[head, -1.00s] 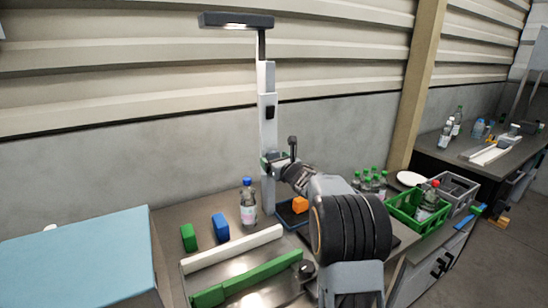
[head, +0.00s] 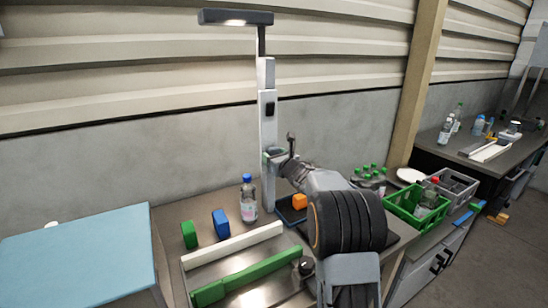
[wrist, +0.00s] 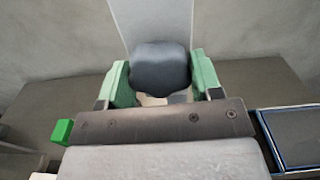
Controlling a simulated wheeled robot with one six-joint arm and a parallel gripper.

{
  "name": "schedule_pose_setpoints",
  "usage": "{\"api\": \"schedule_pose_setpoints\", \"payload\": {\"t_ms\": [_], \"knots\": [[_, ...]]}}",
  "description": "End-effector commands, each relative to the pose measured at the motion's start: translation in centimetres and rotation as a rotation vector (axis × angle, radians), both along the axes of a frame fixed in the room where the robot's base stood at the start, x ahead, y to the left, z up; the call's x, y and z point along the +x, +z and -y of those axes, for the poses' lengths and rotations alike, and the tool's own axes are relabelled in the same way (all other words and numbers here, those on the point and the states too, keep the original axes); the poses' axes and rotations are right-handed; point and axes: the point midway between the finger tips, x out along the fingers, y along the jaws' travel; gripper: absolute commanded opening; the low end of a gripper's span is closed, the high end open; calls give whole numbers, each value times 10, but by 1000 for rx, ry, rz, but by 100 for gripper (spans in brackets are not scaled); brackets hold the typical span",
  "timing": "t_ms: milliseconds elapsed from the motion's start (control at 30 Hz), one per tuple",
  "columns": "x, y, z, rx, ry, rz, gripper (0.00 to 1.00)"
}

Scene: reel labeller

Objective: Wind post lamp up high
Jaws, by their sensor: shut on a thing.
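The post lamp is a pale grey upright post (head: 268,128) with a dark, lit lamp head (head: 236,17) on a thin dark rod at the top. A small black piece (head: 270,109) sits on the upper post. My gripper (head: 275,153) is at the lower part of the post in the head view. In the wrist view its green fingers (wrist: 160,75) are shut on a dark grey rounded knob (wrist: 160,64), with the pale post (wrist: 155,18) behind. The knob's lower side is partly hidden by my gripper, and in the head view my arm hides part of the area.
A bottle with a blue cap (head: 248,198), a blue block (head: 221,223) and a green block (head: 189,235) stand left of the post. An orange block (head: 300,201) sits on a dark tray by the post's foot. A green crate (head: 410,218) stands right of my arm.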

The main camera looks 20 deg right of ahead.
Motion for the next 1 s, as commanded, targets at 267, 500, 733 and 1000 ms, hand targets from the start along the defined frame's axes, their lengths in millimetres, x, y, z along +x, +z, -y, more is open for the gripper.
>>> {"api": "schedule_pose_setpoints", "payload": {"t_ms": [267, 500, 733, 1000], "knots": [[0, 0, 0, 5, 0, -1, 35], [0, 0, 0, 17, 1, -2, 35], [0, -1, -1, 55, 1, -6, 35], [0, -1, -1, 165, 0, -17, 35]]}}
